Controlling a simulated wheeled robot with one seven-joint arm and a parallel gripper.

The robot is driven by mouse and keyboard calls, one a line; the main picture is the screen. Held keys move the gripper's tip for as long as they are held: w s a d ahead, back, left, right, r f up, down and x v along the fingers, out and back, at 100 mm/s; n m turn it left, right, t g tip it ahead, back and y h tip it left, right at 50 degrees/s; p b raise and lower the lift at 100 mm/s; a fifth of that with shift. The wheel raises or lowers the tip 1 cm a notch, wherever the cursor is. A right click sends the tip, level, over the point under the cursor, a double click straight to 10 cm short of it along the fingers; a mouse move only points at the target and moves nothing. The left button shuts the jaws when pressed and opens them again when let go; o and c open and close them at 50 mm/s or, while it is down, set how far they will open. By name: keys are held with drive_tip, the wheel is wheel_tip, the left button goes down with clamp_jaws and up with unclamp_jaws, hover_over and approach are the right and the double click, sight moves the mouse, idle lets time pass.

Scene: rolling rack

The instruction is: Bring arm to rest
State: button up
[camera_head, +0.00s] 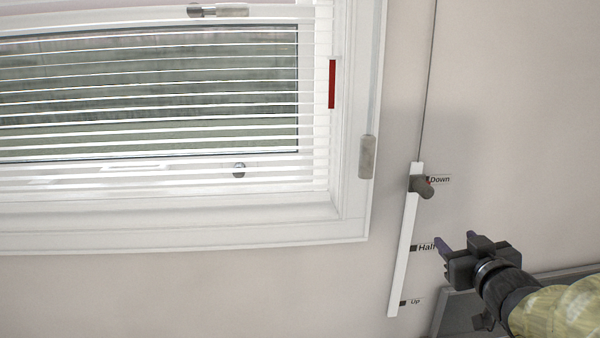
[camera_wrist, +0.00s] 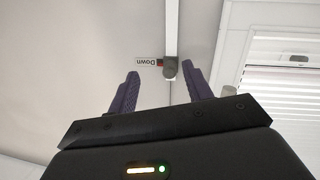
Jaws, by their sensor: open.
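My gripper (camera_head: 457,241) is at the lower right in the head view, in front of the wall near the "Half" label. In the wrist view its two purple fingers (camera_wrist: 160,83) stand apart with nothing between them. The slider knob (camera_head: 422,187) is on a white vertical track (camera_head: 404,240) at the "Down" label (camera_head: 440,180), above my gripper. The knob also shows in the wrist view (camera_wrist: 170,68), just beyond the fingertips and apart from them. My arm reaches in from the lower right corner.
A white-framed window (camera_head: 352,200) with lowered horizontal blinds (camera_head: 150,98) fills the left. A red marker (camera_head: 332,84) and a grey handle (camera_head: 367,157) are on its right side. A grey-framed panel (camera_head: 450,312) is at the lower right. The wall right of the track is clear.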

drive_tip(key=s+a+f+m+g, duration=0.1)
drive_tip(key=s+a+f+g, duration=0.2)
drive_tip(key=f, duration=0.4)
drive_tip(key=s+a+f+g, duration=0.1)
drive_tip(key=a+f+g, duration=0.3)
drive_tip(key=f, duration=0.3)
drive_tip(key=s+a+f+m+g, duration=0.1)
drive_tip(key=s+a+f+g, duration=0.1)
drive_tip(key=a+f+g, duration=0.3)
drive_tip(key=s+a+f+g+y, duration=0.1)
drive_tip(key=s+a+f, duration=0.3)
drive_tip(key=s+f, duration=0.1)
drive_tip(key=shift+s+a+f+g, duration=0.15)
drive_tip(key=shift+s+f+g, duration=0.2)
drive_tip(key=shift+s, duration=0.4)
drive_tip(key=shift+r, duration=0.15)
